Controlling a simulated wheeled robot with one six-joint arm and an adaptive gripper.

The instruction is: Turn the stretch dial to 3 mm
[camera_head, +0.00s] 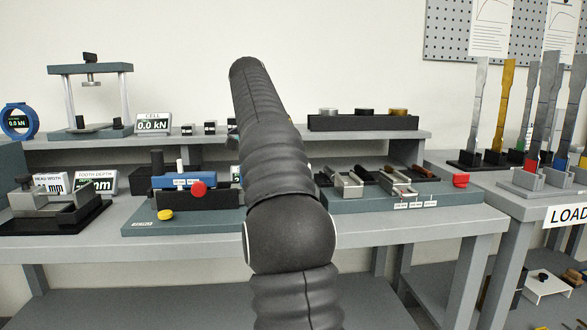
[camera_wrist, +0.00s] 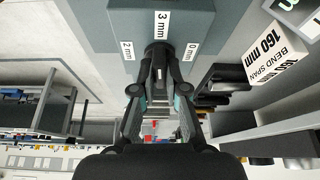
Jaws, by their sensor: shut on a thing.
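The stretch dial shows in the wrist view as a dark round knob (camera_wrist: 158,54) on the face of a grey-blue housing (camera_wrist: 105,20). White labels surround it: 3 mm (camera_wrist: 162,24) at the top, 2 mm (camera_wrist: 126,50) at the left and 0 mm (camera_wrist: 191,52) at the right. My gripper (camera_wrist: 159,74) has its fingertips closed together at the knob, shut on it. The fingers hide much of the knob, and I cannot tell which label it points to. In the head view my arm hides the gripper and dial.
A display reading BEND SPAN 160 mm (camera_wrist: 276,54) stands right of the housing, with dark blocks beside it.

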